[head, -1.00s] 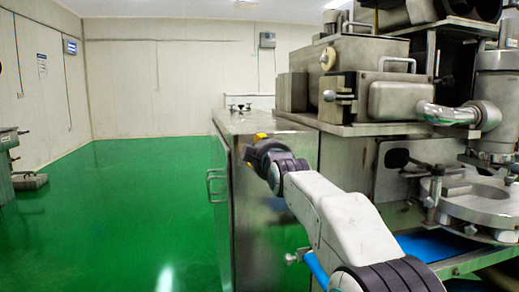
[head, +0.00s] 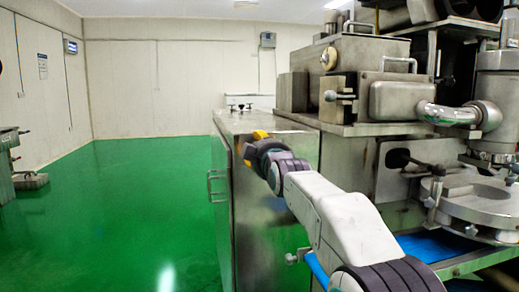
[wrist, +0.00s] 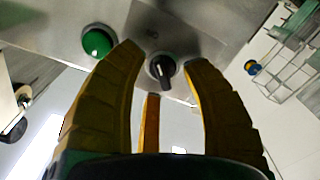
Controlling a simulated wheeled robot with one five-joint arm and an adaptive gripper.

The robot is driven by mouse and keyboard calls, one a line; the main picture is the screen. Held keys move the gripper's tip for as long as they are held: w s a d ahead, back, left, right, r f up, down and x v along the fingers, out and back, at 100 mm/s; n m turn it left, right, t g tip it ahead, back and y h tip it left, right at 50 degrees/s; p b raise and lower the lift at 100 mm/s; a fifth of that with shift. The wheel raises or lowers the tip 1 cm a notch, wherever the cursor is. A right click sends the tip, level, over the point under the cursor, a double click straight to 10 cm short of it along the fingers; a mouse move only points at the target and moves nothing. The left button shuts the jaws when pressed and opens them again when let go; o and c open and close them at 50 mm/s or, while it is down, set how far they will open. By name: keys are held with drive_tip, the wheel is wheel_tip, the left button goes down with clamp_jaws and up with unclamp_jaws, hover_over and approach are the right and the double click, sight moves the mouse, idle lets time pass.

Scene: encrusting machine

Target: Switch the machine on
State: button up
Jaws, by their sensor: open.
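The encrusting machine (head: 350,170) is a large stainless steel unit with a cabinet (head: 235,200) on its left side. In the wrist view a black rotary switch (wrist: 161,68) sits on a metal panel, with a green round button (wrist: 97,42) to its left. My gripper (wrist: 163,62) is open; its yellow fingers stand on either side of the switch in the picture. I cannot tell whether they touch it. In the head view my gripper (head: 256,140) is near the top edge of the cabinet, and the switch is hidden there.
A small black knob (wrist: 251,67) and a wire rack (wrist: 290,60) show at the right of the wrist view. Machine parts and a round metal table (head: 480,205) stand at the right.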

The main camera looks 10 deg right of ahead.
drive_tip(key=shift+s, duration=0.1)
drive_tip(key=s, duration=1.1)
drive_tip(key=shift+s, duration=0.4)
drive_tip(key=shift+s, duration=0.1)
